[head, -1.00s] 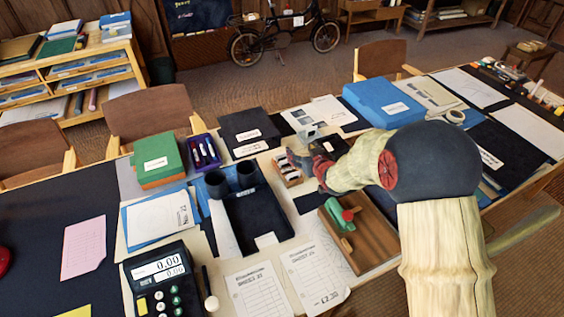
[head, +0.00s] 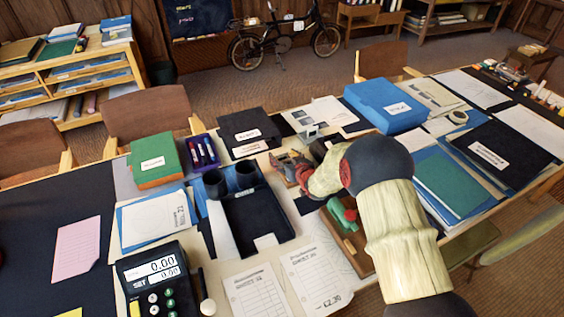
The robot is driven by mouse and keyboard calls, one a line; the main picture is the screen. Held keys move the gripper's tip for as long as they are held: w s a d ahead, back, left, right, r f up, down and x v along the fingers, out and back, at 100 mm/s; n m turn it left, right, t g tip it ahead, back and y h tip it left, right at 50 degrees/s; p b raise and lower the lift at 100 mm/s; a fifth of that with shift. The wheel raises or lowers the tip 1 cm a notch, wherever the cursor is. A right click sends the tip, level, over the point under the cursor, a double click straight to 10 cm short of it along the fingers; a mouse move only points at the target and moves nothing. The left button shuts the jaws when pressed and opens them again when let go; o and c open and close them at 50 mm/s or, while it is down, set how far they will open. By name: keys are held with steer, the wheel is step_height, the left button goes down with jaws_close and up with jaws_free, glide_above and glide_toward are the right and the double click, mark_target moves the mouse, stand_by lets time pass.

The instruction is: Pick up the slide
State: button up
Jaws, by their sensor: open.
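I cannot clearly make out a slide in the head view. A small wooden tray (head: 280,174) with small items sits near the middle of the table, largely covered by my gripper. My gripper (head: 287,165) is open, with its dark fingers low over this tray. I cannot tell whether the fingers touch anything in it, and no held thing shows between them.
A black tray with two cups (head: 258,222) stands just left of my gripper. A wooden board with a green-handled tool (head: 343,216) lies below my arm. A purple pen box (head: 203,152), black folder (head: 247,130) and blue box (head: 386,107) stand around.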

steer(key=shift+c, duration=1.3)
steer(key=c, duration=0.6)
